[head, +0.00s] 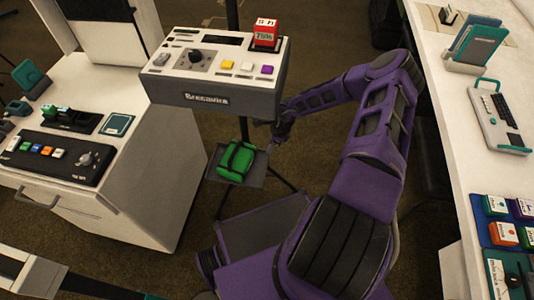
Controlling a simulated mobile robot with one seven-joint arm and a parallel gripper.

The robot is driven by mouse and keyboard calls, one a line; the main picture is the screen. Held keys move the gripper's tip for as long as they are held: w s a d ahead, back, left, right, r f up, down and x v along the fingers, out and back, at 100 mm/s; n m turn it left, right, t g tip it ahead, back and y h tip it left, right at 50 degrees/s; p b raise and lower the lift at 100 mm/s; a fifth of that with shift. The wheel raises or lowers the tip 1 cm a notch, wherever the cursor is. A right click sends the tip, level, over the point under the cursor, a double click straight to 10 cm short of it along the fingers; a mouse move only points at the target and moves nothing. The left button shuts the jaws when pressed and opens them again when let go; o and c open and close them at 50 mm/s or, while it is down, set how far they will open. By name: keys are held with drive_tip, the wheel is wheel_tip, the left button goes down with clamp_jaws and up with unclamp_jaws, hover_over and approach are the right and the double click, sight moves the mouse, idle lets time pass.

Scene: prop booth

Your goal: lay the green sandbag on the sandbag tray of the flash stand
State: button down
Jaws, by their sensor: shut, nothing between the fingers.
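The green sandbag (236,158) lies on the dark sandbag tray (257,179), which is fixed low on the flash stand (244,128). Dark straps cross the bag. The bag covers most of the tray's middle, and the tray's edges show around it. My gripper (275,140) is just right of the tray and below the white-topped box on the stand. It is small and dark in the picture, shut and empty, apart from the sandbag.
The white box (215,97) with buttons and a red counter sits above the tray. A white cabinet (160,165) with a control panel stands left. A long white counter (455,130) runs along the right. Carpet (330,115) shows between them.

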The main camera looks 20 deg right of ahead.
drive_tip(key=shift+v, duration=1.25)
drive_tip(key=shift+d, duration=0.1)
